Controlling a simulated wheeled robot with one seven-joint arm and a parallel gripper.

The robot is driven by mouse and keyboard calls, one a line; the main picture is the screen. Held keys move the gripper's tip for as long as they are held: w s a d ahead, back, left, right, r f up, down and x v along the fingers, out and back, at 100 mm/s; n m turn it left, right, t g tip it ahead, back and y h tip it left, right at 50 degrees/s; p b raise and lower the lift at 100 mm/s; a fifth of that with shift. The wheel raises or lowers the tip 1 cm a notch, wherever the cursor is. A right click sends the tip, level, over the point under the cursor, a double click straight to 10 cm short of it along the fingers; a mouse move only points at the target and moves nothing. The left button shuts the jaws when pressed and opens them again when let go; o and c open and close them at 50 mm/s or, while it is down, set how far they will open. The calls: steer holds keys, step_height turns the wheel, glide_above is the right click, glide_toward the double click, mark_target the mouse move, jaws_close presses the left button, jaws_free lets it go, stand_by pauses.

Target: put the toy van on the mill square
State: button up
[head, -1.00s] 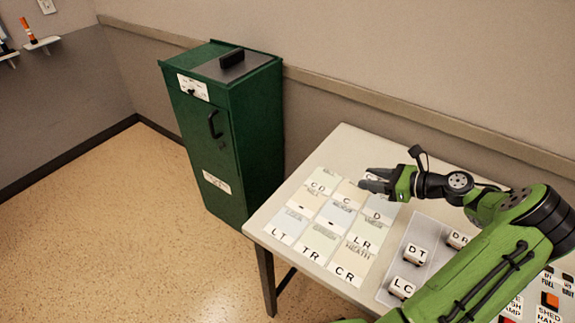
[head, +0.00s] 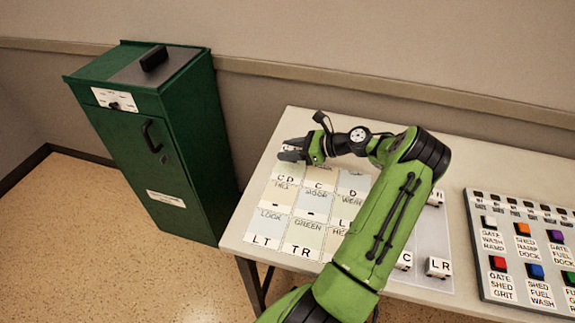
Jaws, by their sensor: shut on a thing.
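My gripper (head: 292,150) is over the back left of a grid of pale lettered squares on the table. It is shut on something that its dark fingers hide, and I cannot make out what. I cannot pick out the toy van elsewhere. The square that seems to read mill (head: 283,193) is in the left column, just in front of my gripper; its small print is blurred. Beside it are the moor square (head: 316,202) and the weir square (head: 349,207). The back row is partly hidden by my gripper and arm.
A grey tray (head: 432,225) with small lettered blocks, one marked LR (head: 438,267), is partly behind my arm. A board of coloured buttons (head: 520,245) is at the right. A green cabinet (head: 185,185) stands left of the table (head: 242,228).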

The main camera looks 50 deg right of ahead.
mark_target(289, 168)
step_height(289, 168, down, 5)
steer(key=shift+r+b, duration=0.15)
steer(key=shift+b, duration=0.55)
steer(key=shift+r, duration=0.15)
steer(key=o, duration=1)
steer(key=shift+o, duration=0.2)
